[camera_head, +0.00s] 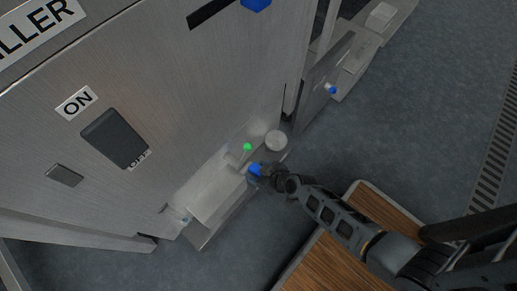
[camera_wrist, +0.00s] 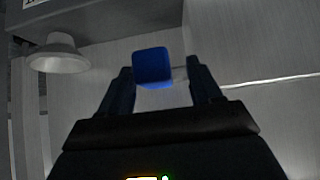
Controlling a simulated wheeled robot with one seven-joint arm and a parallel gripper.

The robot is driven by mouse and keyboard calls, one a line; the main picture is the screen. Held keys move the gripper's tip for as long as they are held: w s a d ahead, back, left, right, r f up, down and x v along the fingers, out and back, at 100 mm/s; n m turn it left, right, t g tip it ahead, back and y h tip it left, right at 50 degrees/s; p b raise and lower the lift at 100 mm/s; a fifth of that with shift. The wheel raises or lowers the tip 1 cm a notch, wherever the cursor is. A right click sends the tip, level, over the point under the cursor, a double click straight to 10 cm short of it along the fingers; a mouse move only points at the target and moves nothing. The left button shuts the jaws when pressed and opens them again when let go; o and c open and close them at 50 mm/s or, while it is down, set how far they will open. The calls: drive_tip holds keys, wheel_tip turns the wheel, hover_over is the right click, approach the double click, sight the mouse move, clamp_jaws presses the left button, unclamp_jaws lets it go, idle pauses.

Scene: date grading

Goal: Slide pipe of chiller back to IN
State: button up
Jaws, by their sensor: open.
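The chiller (camera_head: 180,70) is a large brushed-metal cabinet with part of its name sign at top left. A blue block (camera_head: 255,169) sits low at its front, beside a pale trough; I cannot tell if it is the pipe's handle. My gripper (camera_head: 264,176) is at this block. In the wrist view the blue block (camera_wrist: 152,66) shows between the tips of my open gripper (camera_wrist: 159,75), with a pale rod behind it. I cannot tell whether the fingers touch it. A pale round fitting (camera_wrist: 58,52) is to the left. No IN label is readable.
A second blue block (camera_head: 256,3) is at a dark slot in the cabinet. A dark switch (camera_head: 114,138) is below an ON label. A green light (camera_head: 247,147) glows near the trough. A wooden tabletop (camera_head: 310,262) lies under my arm. Open floor is at right.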

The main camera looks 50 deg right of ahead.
drive_tip(key=p+v, duration=0.2)
drive_tip(key=v, duration=0.5)
drive_tip(key=shift+s+r+p, duration=0.25)
drive_tip(key=shift+p, duration=0.05)
drive_tip(key=s+a+r+t, duration=0.1)
drive_tip(key=s+r, duration=0.4)
drive_tip(key=r, duration=0.4)
drive_tip(key=s+a+r+t+h, duration=0.1)
drive_tip(key=s+r+t, duration=0.1)
drive_tip(key=s+r, duration=0.5)
drive_tip(key=s+a+r+t, duration=0.1)
drive_tip(key=s+r, duration=0.2)
drive_tip(key=r, duration=0.8)
wheel_tip(320, 180, up, 38)
drive_tip(key=s+t+p, duration=0.1)
drive_tip(key=p, duration=2.3)
drive_tip(key=shift+s+a+t+y, duration=0.3)
drive_tip(key=shift+s+a+t, duration=0.05)
drive_tip(key=shift+s+t, duration=0.05)
